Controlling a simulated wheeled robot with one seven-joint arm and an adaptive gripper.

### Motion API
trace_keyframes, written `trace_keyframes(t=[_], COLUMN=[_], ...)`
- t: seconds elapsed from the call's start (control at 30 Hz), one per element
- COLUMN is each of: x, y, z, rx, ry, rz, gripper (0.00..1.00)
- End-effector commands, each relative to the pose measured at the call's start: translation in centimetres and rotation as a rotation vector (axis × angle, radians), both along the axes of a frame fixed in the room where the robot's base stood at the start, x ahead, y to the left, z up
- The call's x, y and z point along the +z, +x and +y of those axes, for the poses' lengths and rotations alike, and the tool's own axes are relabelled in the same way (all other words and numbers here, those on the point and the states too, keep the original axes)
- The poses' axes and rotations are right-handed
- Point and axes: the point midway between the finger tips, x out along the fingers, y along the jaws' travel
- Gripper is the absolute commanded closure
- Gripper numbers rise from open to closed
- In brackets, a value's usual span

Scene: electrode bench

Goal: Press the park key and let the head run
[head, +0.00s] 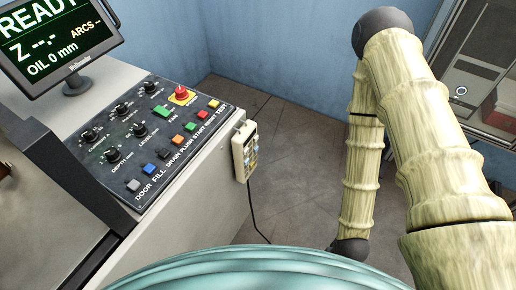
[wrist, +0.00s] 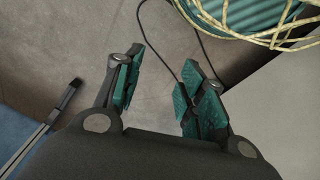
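In the head view, the control panel (head: 109,150) lies sloped on the pale machine, with a row of coloured keys labelled DOOR to TEST. I cannot read a park key there. A pale hand pendant (head: 244,152) with small keys hangs on the machine's side; its key labels are too small to read. The display (head: 62,42) reads READY, Z --.-, ARCS -- and OIL 0 mm. The machine's head is not in view. My gripper (wrist: 158,90) shows in the wrist view, open and empty, above the grey floor. In the head view it is hidden.
A red stop button (head: 181,91) and several black knobs sit on the panel. A dark cable (head: 252,214) runs down from the pendant to the floor. A grey cabinet (head: 478,70) with red items stands at the right. The floor (head: 285,135) between is clear.

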Motion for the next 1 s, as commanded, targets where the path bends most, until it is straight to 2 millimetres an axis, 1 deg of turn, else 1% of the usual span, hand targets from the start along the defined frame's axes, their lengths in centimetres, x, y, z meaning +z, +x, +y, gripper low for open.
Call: trace_keyframes(t=[0.17, 0.2, 0.37, 0.4, 0.43, 1.0], x=[0.02, 0.02, 0.02, 0.02, 0.02, 0.02], y=[0.0, 0.0, 0.01, 0.01, 0.01, 0.02], z=[0.0, 0.0, 0.0, 0.0, 0.0, 0.0], rx=[0.0, 0.0, 0.0, 0.0, 0.0, 0.0], ry=[0.0, 0.0, 0.0, 0.0, 0.0, 0.0], rz=[0.0, 0.0, 0.0, 0.0, 0.0, 0.0], gripper=[0.6, 0.62, 0.91, 0.98, 1.0, 1.0])
